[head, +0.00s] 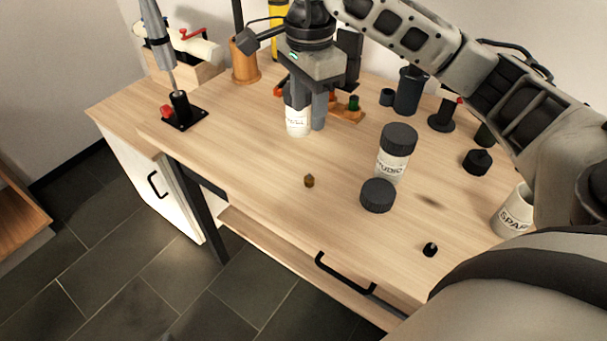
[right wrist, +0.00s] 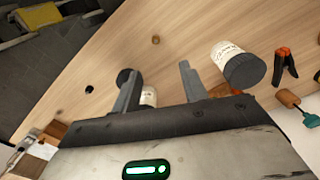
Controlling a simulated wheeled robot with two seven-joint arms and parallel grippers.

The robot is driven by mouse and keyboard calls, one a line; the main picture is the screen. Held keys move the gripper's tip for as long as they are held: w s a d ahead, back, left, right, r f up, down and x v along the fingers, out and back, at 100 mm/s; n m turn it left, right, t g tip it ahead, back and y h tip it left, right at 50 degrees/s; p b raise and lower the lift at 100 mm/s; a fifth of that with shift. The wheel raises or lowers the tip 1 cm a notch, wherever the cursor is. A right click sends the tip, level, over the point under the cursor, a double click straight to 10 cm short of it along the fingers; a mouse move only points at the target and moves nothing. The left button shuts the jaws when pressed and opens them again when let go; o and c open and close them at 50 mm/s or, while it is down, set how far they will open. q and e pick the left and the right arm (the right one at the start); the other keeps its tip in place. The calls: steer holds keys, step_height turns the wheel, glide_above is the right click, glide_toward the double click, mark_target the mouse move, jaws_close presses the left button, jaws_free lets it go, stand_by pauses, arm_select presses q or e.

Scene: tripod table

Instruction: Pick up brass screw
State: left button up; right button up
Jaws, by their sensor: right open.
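The brass screw (head: 309,181) is a small brown-gold piece lying alone on the wooden tabletop, near the middle of the head view. It also shows in the right wrist view (right wrist: 155,40), small, beyond the fingertips. My right gripper (head: 305,112) is open with nothing held, above the table and farther back than the screw. Its two grey fingers also show in the right wrist view (right wrist: 160,72). In the head view they partly cover a white labelled jar (head: 298,125). My left gripper is not in view.
A white jar with a dark lid (head: 394,155) and a dark round cap (head: 377,196) stand right of the screw. A black knob (head: 430,249), a white mug (head: 513,213) and a black canister (head: 410,91) are farther right. The wood around the screw is clear.

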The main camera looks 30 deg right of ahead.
glide_above(309, 174)
steer(key=f, duration=1)
steer(key=shift+w+d, duration=0.15)
steer(key=shift+w, duration=0.15)
steer(key=shift+s+f+p, duration=0.2)
steer(key=shift+f, duration=1.2)
steer(key=shift+s+f+p, duration=0.15)
steer(key=shift+f, duration=1.2)
steer(key=shift+c, duration=0.3)
jaws_close()
